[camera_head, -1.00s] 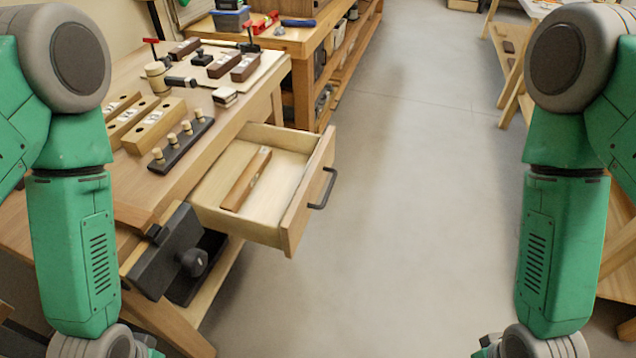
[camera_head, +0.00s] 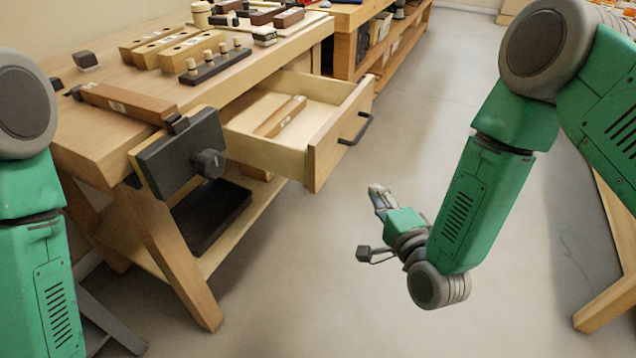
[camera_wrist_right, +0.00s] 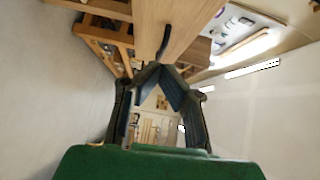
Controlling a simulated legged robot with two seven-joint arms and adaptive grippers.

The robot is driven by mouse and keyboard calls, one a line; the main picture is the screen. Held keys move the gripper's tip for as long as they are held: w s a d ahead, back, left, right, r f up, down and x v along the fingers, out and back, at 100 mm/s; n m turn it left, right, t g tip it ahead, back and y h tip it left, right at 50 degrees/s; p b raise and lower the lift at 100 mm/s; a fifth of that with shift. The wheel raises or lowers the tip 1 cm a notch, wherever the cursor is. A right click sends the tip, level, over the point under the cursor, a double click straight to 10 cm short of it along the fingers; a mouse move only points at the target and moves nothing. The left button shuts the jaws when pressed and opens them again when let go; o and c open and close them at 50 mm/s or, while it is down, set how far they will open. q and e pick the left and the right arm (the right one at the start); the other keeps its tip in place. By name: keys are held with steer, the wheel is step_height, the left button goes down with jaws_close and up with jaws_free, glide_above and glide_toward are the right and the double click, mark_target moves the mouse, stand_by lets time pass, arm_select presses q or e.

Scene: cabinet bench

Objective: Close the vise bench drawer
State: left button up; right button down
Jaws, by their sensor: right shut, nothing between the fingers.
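The vise bench drawer (camera_head: 335,142) stands pulled out of the wooden workbench (camera_head: 100,115), just right of the black vise (camera_head: 185,155). Its front carries a dark bar handle (camera_head: 357,130), and a wooden block (camera_head: 281,116) lies inside. My right gripper (camera_head: 376,190) is shut and empty, in front of and below the drawer front, apart from it. In the right wrist view its fingers (camera_wrist_right: 160,68) meet at the tips, with the drawer handle (camera_wrist_right: 163,43) just beyond them. My left arm shows at the left edge; its gripper is out of view.
The benchtop holds a dark peg rack (camera_head: 217,65), slotted wooden blocks (camera_head: 165,48) and other tools. A black tray (camera_head: 212,215) sits on the lower shelf. The floor (camera_head: 330,290) in front of the drawer is clear. Another bench stands behind.

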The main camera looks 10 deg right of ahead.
steer(key=b, duration=0.2)
glide_toward(333, 149)
steer(key=w+d, duration=0.2)
steer(key=w, duration=0.2)
steer(key=w+a, duration=0.1)
steer(key=w+a+b, duration=0.1)
steer(key=shift+w+a+f+b, duration=0.2)
steer(key=shift+w+f+b, duration=0.1)
steer(key=shift+f, duration=0.1)
steer(key=shift+w+a+r, duration=0.1)
steer(key=shift+w+a, duration=0.1)
steer(key=shift+a, duration=0.2)
steer(key=shift+w, duration=0.1)
